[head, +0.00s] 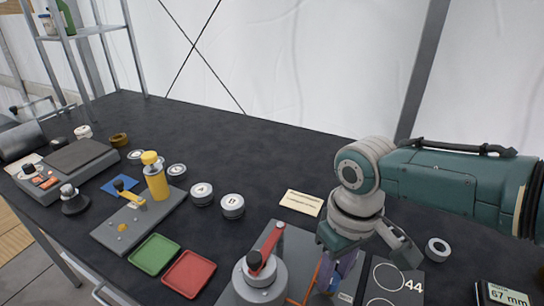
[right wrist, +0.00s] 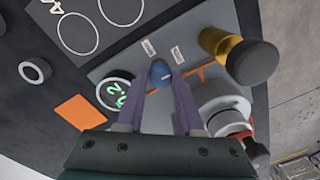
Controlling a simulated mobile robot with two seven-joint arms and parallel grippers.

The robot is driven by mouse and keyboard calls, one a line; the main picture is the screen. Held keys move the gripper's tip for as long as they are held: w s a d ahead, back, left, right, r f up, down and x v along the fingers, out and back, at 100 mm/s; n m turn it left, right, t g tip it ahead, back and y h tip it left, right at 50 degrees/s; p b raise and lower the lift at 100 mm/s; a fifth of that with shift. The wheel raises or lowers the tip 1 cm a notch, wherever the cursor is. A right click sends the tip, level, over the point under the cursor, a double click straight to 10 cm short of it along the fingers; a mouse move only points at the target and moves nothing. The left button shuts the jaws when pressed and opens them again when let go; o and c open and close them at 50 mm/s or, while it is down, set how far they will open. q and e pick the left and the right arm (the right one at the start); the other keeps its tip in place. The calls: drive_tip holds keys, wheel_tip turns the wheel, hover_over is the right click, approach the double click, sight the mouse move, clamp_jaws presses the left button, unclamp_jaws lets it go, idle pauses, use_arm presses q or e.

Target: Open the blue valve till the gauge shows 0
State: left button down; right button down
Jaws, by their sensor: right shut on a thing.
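The blue valve (right wrist: 160,72) is a small round knob with a pale mark, on a grey panel (right wrist: 205,35) in the right wrist view. My right gripper (right wrist: 162,84) is shut on it, with one purple finger on each side. In the head view my right gripper (head: 343,272) points down at the panel, and the arm hides most of what is under it. The gauge (right wrist: 115,93) is a round dark dial with green digits beside the valve. Its digits are turned and look like 0.2, but I cannot read them surely. My left gripper is not in view.
A grey cylinder with a red lever (head: 262,272) stands just left of my right gripper. Red (head: 188,274) and green (head: 155,254) trays lie left. The table's back middle is clear.

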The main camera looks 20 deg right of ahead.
sight(335, 275)
drive_tip(key=c, duration=0.5)
unclamp_jaws()
drive_tip(key=shift+c, duration=0.2)
drive_tip(key=shift+r, duration=0.15)
wheel_tip(335, 275, up, 10)
drive_tip(key=p, duration=0.3)
drive_tip(key=shift+d, duration=0.15)
drive_tip(key=shift+f, duration=0.2)
